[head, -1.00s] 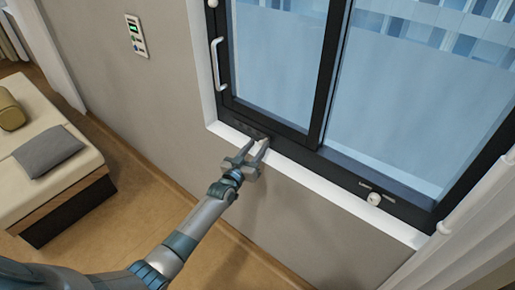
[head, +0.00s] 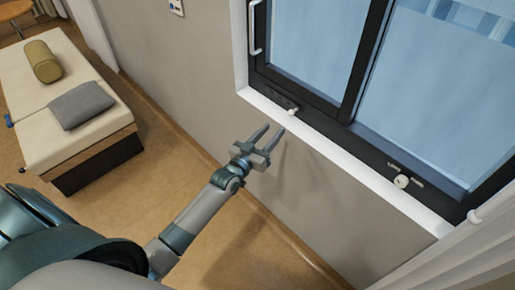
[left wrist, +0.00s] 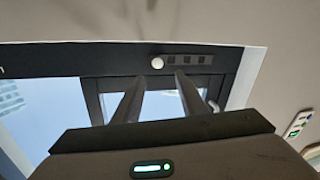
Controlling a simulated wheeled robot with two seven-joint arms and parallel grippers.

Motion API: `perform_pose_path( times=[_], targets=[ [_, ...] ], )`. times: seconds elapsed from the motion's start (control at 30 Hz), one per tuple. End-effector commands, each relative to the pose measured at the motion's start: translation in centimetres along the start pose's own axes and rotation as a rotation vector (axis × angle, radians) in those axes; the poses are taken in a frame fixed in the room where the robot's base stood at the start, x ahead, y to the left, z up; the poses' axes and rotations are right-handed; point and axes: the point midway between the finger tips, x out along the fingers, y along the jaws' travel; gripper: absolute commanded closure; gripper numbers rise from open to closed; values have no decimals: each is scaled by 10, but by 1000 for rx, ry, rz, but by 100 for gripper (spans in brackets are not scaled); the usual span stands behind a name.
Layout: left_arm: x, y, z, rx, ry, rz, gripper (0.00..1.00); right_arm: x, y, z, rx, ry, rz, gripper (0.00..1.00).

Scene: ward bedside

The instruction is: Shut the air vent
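The air vent is a short row of slots (head: 271,97) low in the black window frame, with a small pale knob (head: 293,111) at its right end. In the left wrist view the picture is turned over: the round knob (left wrist: 157,62) shows left of the grey slots (left wrist: 188,60). I cannot tell from the slots whether the vent is open or shut. My left gripper (head: 273,130) is open and empty, just below and in front of the sill, apart from the knob. Its two fingers (left wrist: 168,85) point toward the vent in the left wrist view. My right gripper is out of view.
The white sill (head: 345,155) juts out below the window. A white handle (head: 254,28) is on the left sash. A daybed (head: 75,142) stands at left; a pale curtain (head: 480,240) hangs at right.

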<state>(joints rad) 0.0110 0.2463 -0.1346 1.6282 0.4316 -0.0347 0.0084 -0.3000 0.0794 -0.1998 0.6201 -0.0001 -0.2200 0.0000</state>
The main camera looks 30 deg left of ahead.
Motion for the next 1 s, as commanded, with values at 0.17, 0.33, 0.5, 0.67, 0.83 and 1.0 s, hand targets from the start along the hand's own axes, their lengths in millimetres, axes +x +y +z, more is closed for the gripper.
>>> perform_pose_path(
  times=[0.17,0.33,0.5,0.67,0.83,1.0],
  targets=[
    [-34,-1,2,1,0,0,62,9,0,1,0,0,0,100],
    [-58,-1,2,2,0,-1,62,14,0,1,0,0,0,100],
    [-71,-1,0,1,1,-1,62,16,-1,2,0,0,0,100],
    [-75,-1,0,1,1,-1,62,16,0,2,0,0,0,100],
    [-74,-1,-1,1,1,-1,62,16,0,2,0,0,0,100],
    [-74,-1,0,1,1,-1,62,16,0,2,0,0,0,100]
  ],
)
